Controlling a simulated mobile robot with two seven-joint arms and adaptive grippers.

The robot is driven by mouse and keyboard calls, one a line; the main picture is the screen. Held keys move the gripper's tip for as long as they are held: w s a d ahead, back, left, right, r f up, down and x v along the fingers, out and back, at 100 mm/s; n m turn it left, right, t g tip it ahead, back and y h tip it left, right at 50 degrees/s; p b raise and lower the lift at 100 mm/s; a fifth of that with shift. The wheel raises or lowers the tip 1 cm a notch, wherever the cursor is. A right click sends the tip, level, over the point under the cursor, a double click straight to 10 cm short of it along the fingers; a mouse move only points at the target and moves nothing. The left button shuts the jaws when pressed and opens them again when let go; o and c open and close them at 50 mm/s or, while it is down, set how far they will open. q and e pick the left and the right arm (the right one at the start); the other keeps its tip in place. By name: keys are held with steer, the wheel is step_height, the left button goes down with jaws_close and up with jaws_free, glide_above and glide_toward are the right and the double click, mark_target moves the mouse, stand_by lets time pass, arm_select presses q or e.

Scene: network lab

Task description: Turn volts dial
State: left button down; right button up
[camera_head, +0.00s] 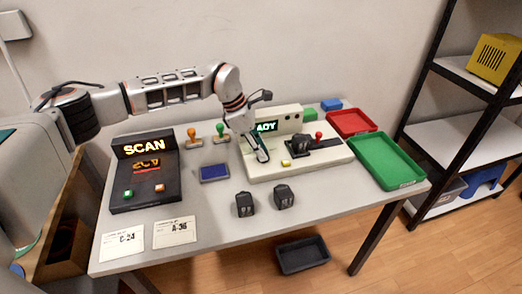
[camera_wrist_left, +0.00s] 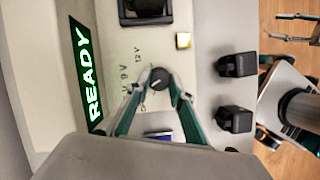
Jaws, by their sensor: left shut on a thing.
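The volts dial (camera_wrist_left: 159,78) is a small dark round knob with a pale mark, set in the cream panel of the tester (camera_head: 289,118). Printed labels, among them 9 V and 12 V, stand beside it. My left gripper (camera_wrist_left: 160,84) is shut on the dial, one finger on each side. In the head view this gripper (camera_head: 262,157) reaches down onto the front left of the tester and hides the dial. The tester's screen (camera_wrist_left: 86,76) is lit green and reads READY. My right gripper (camera_wrist_left: 272,25) shows open and empty at the wrist view's right edge.
On the tester are a dark fixture (camera_head: 301,145), a red-knobbed lever (camera_head: 318,135) and a yellow button (camera_head: 286,163). Two black blocks (camera_head: 245,204) stand in front. A scan unit (camera_head: 146,180) is left; red (camera_head: 352,123) and green (camera_head: 388,161) trays are right.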

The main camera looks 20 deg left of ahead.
arm_select(q)
steer(key=shift+f+m, duration=0.1)
steer(key=shift+m, duration=0.3)
steer(key=shift+m+g, duration=0.3)
steer(key=shift+m, duration=0.1)
steer(key=c, duration=1.8)
jaws_free()
